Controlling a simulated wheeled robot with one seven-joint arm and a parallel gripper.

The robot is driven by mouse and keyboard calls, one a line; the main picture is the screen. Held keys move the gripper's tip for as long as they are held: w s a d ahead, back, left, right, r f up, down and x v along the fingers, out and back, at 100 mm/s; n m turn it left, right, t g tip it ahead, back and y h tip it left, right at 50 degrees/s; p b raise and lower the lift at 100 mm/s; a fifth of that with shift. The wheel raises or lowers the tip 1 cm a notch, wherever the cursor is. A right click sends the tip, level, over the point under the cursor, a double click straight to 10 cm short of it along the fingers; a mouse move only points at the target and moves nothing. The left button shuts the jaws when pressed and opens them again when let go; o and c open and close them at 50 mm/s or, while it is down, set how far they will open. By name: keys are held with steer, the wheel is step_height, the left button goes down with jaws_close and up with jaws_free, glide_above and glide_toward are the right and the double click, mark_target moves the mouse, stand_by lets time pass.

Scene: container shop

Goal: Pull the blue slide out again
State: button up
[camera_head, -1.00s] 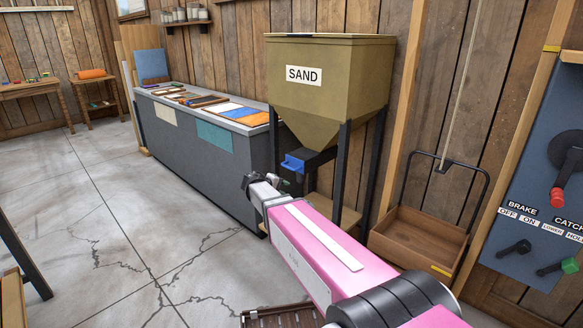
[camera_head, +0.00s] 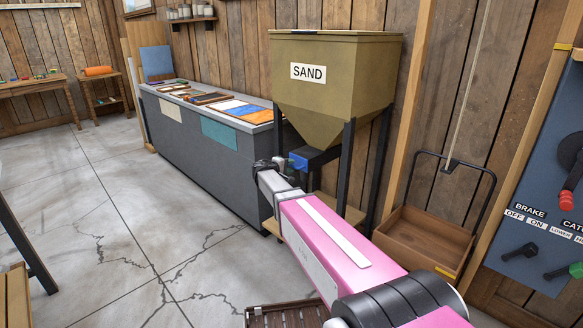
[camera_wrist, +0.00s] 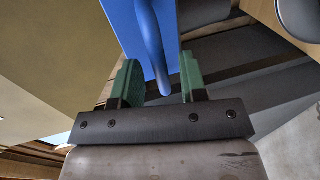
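The blue slide (camera_head: 297,161) shows at the bottom outlet of the sand hopper (camera_head: 333,92), marked SAND. In the wrist view the blue slide (camera_wrist: 133,22) is a flat plate with a rounded blue handle pointing toward my gripper. My gripper (camera_wrist: 163,88) has its two green-padded fingers apart, with the handle's end between them. Gaps show between the handle and both pads. In the head view my gripper (camera_head: 272,166) is beside the slide, at the left of the hopper's outlet. How far the slide is inserted cannot be told.
The hopper's dark legs (camera_head: 345,165) stand close to my gripper. A grey counter (camera_head: 200,150) with coloured panels is behind and left. A wooden box with a handle (camera_head: 420,240) stands at the right, before a blue lever panel (camera_head: 545,200).

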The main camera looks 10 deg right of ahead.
steer(key=shift+x, duration=0.8)
steer(key=shift+c, duration=0.3)
jaws_close()
steer(key=f+v, duration=0.1)
steer(key=v, duration=0.6)
steer(key=shift+s+a+f, duration=0.2)
steer(key=shift+f, duration=0.05)
steer(key=shift+o, duration=0.3)
jaws_free()
steer(key=shift+a, duration=0.1)
steer(key=shift+s, duration=0.1)
